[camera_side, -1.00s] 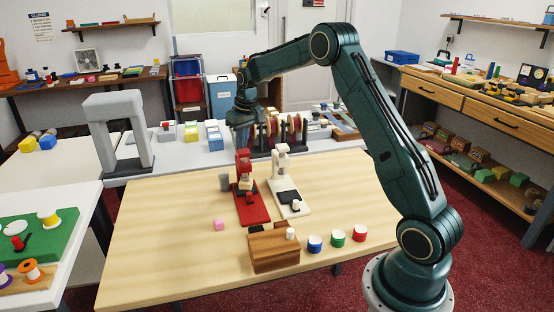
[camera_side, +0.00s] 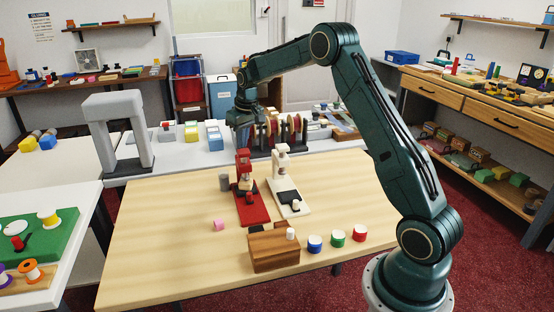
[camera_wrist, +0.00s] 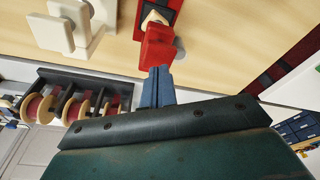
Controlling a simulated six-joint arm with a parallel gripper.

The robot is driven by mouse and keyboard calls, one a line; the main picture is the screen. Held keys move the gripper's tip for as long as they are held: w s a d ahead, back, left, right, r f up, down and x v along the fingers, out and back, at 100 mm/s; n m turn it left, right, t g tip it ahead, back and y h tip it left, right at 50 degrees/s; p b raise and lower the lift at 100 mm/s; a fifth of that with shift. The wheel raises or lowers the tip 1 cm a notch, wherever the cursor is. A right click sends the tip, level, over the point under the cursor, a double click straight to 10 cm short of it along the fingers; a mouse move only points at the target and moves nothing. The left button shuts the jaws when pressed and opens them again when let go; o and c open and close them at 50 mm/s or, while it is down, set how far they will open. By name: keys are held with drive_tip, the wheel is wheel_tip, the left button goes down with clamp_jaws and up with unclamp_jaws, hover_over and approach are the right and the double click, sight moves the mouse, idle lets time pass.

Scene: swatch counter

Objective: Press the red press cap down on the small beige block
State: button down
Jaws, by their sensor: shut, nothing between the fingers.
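The red press (camera_side: 253,205) stands on the wooden table beside a white press (camera_side: 287,188). Its red press cap (camera_side: 242,156) is at the top of its column. A small beige block (camera_side: 247,184) shows under the cap, partly hidden by the press. My gripper (camera_side: 243,144) is shut and empty, pointing down right above the red cap. In the wrist view the shut fingertips (camera_wrist: 160,72) meet the edge of the red cap (camera_wrist: 158,46); whether they touch it I cannot tell. A bit of the beige block (camera_wrist: 154,19) shows beyond the cap.
A grey cylinder (camera_side: 225,181) stands left of the red press. The table's left side is clear.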

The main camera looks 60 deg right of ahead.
sight(243, 151)
drive_tip(key=shift+f, duration=1.5)
idle(1.0)
drive_tip(key=shift+r, duration=4.1)
drive_tip(key=shift+r, duration=0.1)
